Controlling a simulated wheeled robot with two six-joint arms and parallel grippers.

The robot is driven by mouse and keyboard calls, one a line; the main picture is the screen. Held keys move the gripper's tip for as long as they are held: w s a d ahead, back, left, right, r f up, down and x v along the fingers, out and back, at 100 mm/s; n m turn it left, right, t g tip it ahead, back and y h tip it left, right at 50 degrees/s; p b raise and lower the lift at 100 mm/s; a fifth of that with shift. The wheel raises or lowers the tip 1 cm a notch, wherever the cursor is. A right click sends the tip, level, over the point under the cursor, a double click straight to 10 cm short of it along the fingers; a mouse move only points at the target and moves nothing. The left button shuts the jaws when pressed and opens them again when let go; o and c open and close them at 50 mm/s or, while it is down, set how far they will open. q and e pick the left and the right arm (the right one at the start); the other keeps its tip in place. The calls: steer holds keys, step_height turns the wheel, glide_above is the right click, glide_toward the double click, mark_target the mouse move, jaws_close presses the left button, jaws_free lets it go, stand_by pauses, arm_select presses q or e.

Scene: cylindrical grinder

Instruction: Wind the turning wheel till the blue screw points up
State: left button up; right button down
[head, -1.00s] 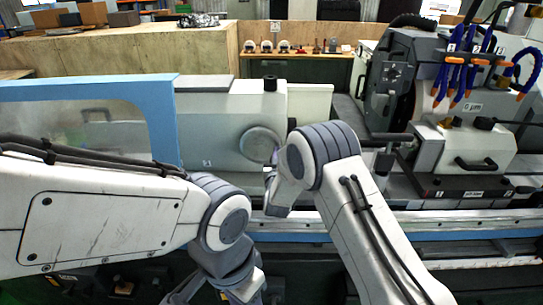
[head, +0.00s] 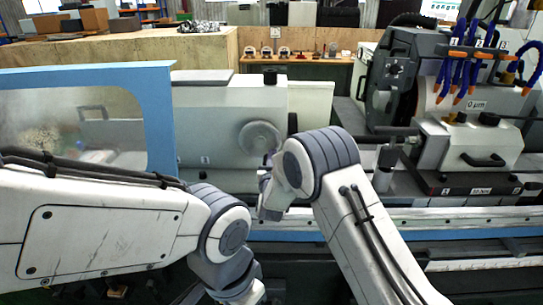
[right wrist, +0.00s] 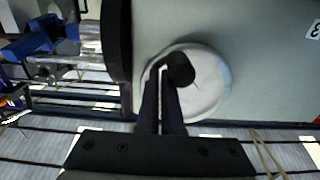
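The turning wheel is a pale round disc (head: 260,143) on the front of the light grey machine housing; it also shows in the right wrist view (right wrist: 208,90). A black knob (right wrist: 180,68) stands out near its upper left part. My right gripper (right wrist: 163,72) has its two dark fingers close together, with a narrow gap between them, and the tips reach the knob. I cannot tell whether they grip it or only touch it. In the head view my right wrist covers the area below the disc. I cannot make out a blue screw. My left gripper is outside the picture.
A blue-framed guard (head: 85,115) with a clear window stands at the left. At the right is the grinding head with blue hoses (head: 470,65) and a black handle (head: 483,160). A blue machine part (right wrist: 30,38) shows at the upper left in the right wrist view.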

steer(key=f, duration=0.1)
steer(key=f+b, duration=0.1)
steer(key=shift+s+a+f, duration=0.15)
steer(key=shift+a+f, duration=0.15)
steer(key=shift+a+f+b, duration=0.3)
steer(key=shift+a+b, duration=0.2)
steer(key=shift+b, duration=0.1)
steer(key=shift+r, duration=0.15)
steer(key=s, duration=0.8)
steer(key=shift+s+r, duration=0.35)
steer(key=shift+s, duration=0.05)
